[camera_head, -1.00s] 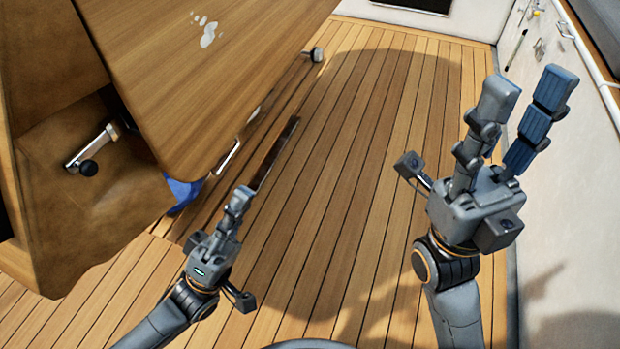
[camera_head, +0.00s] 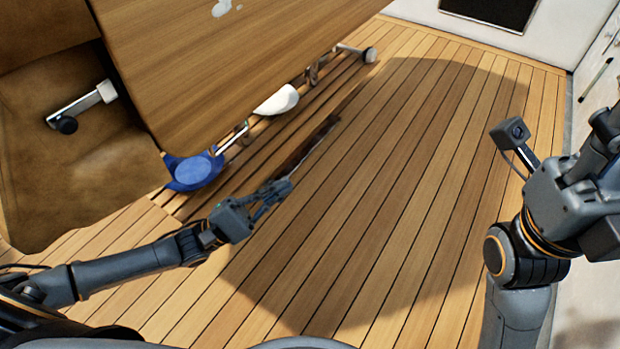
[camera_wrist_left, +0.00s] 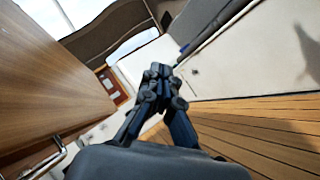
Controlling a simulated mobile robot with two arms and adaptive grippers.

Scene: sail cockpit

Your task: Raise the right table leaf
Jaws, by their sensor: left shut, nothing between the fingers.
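A wooden table panel (camera_head: 230,70) with a white mark fills the upper left of the head view. I cannot tell whether it is the right leaf or the fixed top. A wooden panel (camera_wrist_left: 50,85) also stands at the left of the left wrist view. My left gripper (camera_head: 283,188) is shut and empty, low over the deck, right of the panel's near corner and apart from it. Its closed fingers show in the left wrist view (camera_wrist_left: 159,72). My right gripper (camera_head: 605,130) is at the right edge, its fingertips cut off.
A blue object (camera_head: 193,170) and a white rounded object (camera_head: 277,100) show at the panel's lower edge. A dark strip (camera_head: 315,143) lies beyond my left fingertips. A brown seat (camera_head: 60,160) is at left. The plank deck (camera_head: 400,180) is clear in the middle.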

